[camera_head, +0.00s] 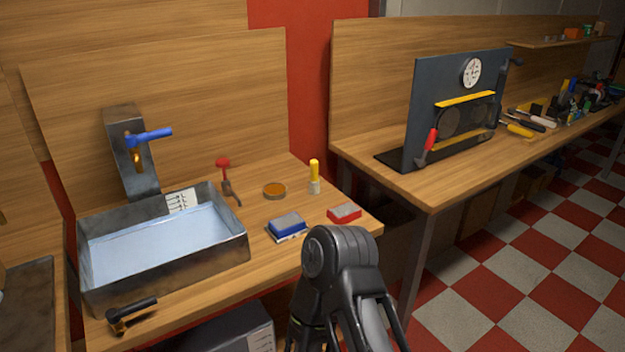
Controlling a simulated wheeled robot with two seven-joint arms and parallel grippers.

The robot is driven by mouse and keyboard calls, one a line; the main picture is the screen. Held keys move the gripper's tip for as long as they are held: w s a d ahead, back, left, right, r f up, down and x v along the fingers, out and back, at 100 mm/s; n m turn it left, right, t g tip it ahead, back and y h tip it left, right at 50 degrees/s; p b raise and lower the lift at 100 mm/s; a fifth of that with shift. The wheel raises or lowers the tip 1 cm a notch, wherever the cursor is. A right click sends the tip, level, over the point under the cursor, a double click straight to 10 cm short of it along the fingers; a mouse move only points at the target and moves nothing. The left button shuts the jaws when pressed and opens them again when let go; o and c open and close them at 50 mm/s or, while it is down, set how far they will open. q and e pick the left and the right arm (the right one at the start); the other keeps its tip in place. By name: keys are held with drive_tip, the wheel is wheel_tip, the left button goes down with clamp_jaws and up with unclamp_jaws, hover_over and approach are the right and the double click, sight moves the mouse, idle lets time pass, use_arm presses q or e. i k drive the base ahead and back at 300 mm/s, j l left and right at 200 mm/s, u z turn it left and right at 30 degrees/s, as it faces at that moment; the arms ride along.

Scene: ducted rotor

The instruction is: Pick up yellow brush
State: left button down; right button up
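The yellow brush (314,177) stands upright near the back right of the left wooden workbench (258,213). Its yellow handle points up and its pale grey lower end rests on the bench top. Nothing touches it. One of my dark arms rises from the bottom middle of the picture, in front of the bench and below the brush. I cannot tell which arm it is. No gripper fingertips show in this view.
Near the brush are a round orange-topped tin (274,191), a red-handled tool (226,180), a blue block (287,226) and a red block (344,212). A water-filled metal basin (245,245) stands left. A black-handled tool (133,313) lies in front. Another workbench (440,190) stands right.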

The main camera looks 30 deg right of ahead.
sight(314, 182)
drive_tip(key=l+u, duration=0.1)
drive_tip(key=l, duration=0.3)
drive_tip(key=k+l+u, duration=0.1)
drive_tip(key=l, duration=0.3)
drive_tip(key=k+l, duration=0.15)
drive_tip(key=l, duration=0.25)
drive_tip(key=k+l+u, duration=0.15)
drive_tip(key=l, duration=0.3)
drive_tip(key=k+l+u, duration=0.1)
drive_tip(key=l, duration=0.3)
drive_tip(key=k+l+u, duration=0.1)
drive_tip(key=l, duration=0.25)
